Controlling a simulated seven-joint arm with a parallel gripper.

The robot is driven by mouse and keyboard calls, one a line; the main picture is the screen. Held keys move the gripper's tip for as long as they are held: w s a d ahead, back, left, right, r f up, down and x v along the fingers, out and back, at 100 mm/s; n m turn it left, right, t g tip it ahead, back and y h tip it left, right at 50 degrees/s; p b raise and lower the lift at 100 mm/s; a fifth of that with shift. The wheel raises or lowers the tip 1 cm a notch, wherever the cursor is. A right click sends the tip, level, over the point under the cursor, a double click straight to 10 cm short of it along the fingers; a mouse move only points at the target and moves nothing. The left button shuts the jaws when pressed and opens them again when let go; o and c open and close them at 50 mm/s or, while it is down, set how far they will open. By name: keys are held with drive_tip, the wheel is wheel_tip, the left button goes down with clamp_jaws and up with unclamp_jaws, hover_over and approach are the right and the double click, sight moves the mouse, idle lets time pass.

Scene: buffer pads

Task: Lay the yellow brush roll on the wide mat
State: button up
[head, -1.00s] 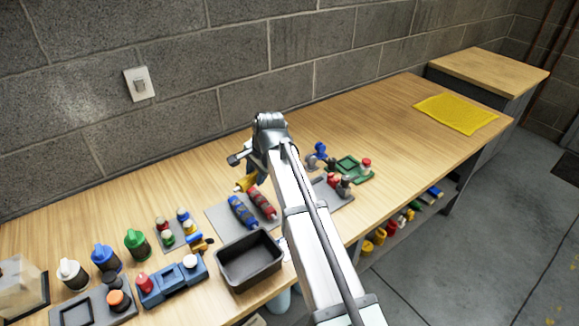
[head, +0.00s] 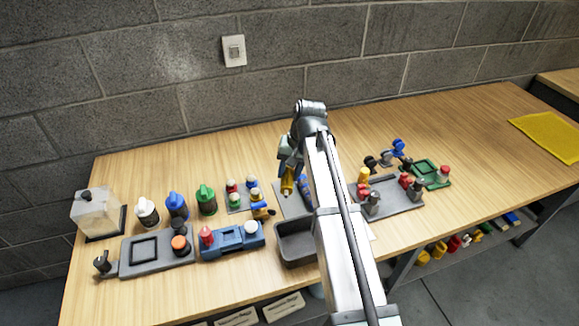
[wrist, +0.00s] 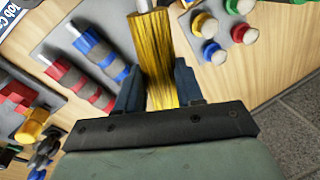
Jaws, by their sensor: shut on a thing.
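My gripper (wrist: 157,88) is shut on the yellow brush roll (wrist: 156,45), with one finger on each side of it. In the head view, the roll (head: 287,184) hangs below my gripper (head: 289,168), near the left side of a grey mat (head: 281,211). The grey mat (wrist: 69,53) also shows in the wrist view, with a blue-ended roll (wrist: 100,50) and a red-ended roll (wrist: 80,80) side by side on it. My arm hides part of this mat in the head view. I cannot tell the gap between the held roll and the surface.
A smaller grey pad (head: 233,209) with several coloured knobs is to the left. A dark bin (head: 293,250) and a blue block (head: 230,243) stand in front. A grey tray (head: 397,200) is to the right. A yellow cloth (head: 550,132) lies far right, with bare tabletop before it.

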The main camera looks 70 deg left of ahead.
drive_tip(key=shift+d+n+h, duration=0.3)
drive_tip(key=shift+d+n, duration=0.1)
drive_tip(key=shift+n, duration=0.8)
drive_tip(key=shift+s+d+n, duration=0.1)
drive_tip(key=shift+d+n, duration=0.05)
drive_tip(key=shift+n, duration=0.85)
drive_tip(key=shift+f, duration=0.1)
hover_over(288, 202)
drive_tip(key=shift+w+f, duration=0.2)
drive_tip(key=shift+f, duration=1.4)
drive_tip(key=shift+w+f, duration=0.15)
drive_tip(key=shift+f, duration=1.45)
drive_tip(key=shift+w+x, duration=0.25)
drive_tip(key=shift+x, duration=0.8)
drive_tip(key=o, duration=1.2)
drive_tip(key=shift+f, duration=0.1)
drive_tip(key=v, duration=1.4)
drive_tip(key=shift+s+a, duration=0.25)
drive_tip(key=shift+s, duration=0.05)
